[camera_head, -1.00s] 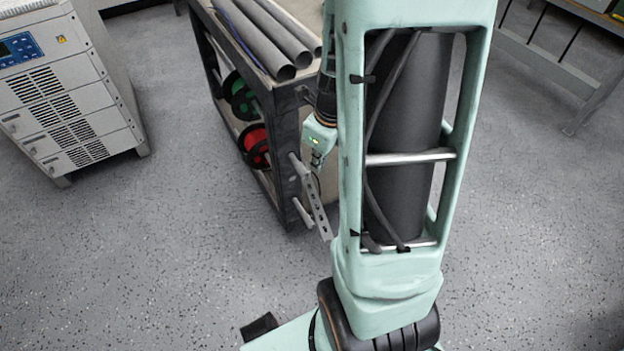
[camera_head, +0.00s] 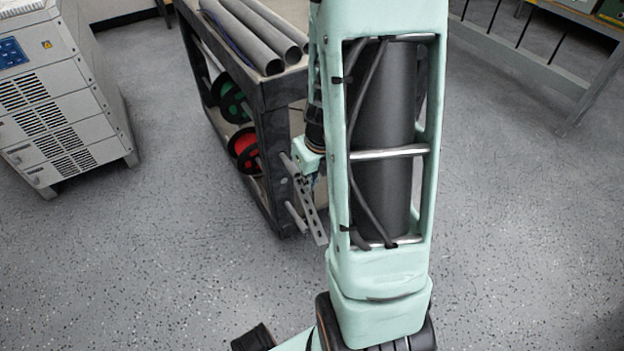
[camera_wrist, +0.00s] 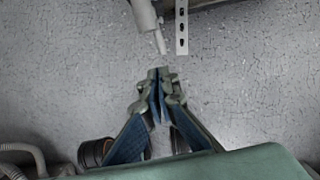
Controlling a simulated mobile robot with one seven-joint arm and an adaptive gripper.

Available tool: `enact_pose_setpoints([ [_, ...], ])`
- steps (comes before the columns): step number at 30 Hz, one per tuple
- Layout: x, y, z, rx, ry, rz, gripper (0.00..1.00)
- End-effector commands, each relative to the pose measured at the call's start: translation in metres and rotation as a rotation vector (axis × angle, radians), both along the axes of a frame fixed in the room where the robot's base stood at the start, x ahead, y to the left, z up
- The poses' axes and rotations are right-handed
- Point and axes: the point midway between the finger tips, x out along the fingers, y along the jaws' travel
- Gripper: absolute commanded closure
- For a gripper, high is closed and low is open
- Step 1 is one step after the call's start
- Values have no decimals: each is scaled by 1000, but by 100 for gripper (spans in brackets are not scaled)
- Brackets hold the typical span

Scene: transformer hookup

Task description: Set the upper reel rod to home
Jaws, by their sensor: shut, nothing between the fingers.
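My gripper is shut and empty, a small gap short of the rod's tip.
The cart's top carries grey pipes (camera_head: 243,37). A grey cabinet (camera_head: 58,95) stands at the left and a bench (camera_head: 530,55) at the upper right. The floor in front and to the right is clear.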

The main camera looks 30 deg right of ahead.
Motion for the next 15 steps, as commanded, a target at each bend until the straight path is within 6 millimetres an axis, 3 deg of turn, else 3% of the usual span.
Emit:
enact_pose_setpoints([
  [1,2,0,-14,1,1,-2,100],
  [7,31,1,-9,0,-2,2,100],
  [15,42,2,-8,0,0,1,100],
])
